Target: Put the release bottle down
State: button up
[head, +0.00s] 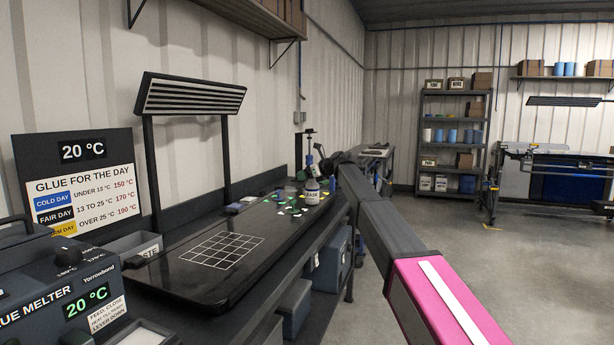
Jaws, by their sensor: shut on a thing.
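The release bottle (312,191) is a small white bottle with a dark label ending in "EASE". It stands about upright at the far end of the long black bench (170,285). My arm reaches in from the lower right, and my dark gripper (321,166) is at the bottle's upper part, shut on it. The fingers are small and partly merge with dark things behind. I cannot tell whether the bottle's base touches the bench top or hangs just above it.
Several green, yellow and white pieces (291,208) lie beside the bottle. A white grid (222,250) marks a clear nearer stretch of bench. A lamp frame (190,97), a glue sign (82,188) and a glue melter (65,285) stand left. Open floor lies right.

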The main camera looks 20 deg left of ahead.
jog(key=o, duration=1.4)
jog(key=shift+c, duration=0.2)
jog(key=v, duration=1.2)
jog(key=s+d+f+n+h, duration=0.25)
jog(key=s+d+f, duration=0.25)
jog(key=d+f, duration=0.5)
jog(key=s+d+f+n+g+h, duration=0.15)
jog(key=s+d+f+n, duration=0.4)
jog(key=f, duration=0.85)
jog(key=s+d+f+n+h, duration=0.2)
jog(key=s+d+f+h, duration=0.1)
jog(key=d+f, duration=0.75)
jog(key=s+d+f+n+g+h, duration=0.1)
jog(key=s+d+f+n+h, duration=0.1)
jog(key=s+d+f+n, duration=0.4)
jog(key=s+d+f+n+g+h, duration=0.2)
jog(key=s+d+f+n, duration=0.4)
jog(key=s+d+f, duration=0.6)
jog(key=s+f+h, duration=0.1)
jog(key=s, duration=0.5)
jog(key=shift+s+d+h, duration=0.25)
jog(key=shift+d+h, duration=0.05)
jog(key=shift+f, duration=0.1)
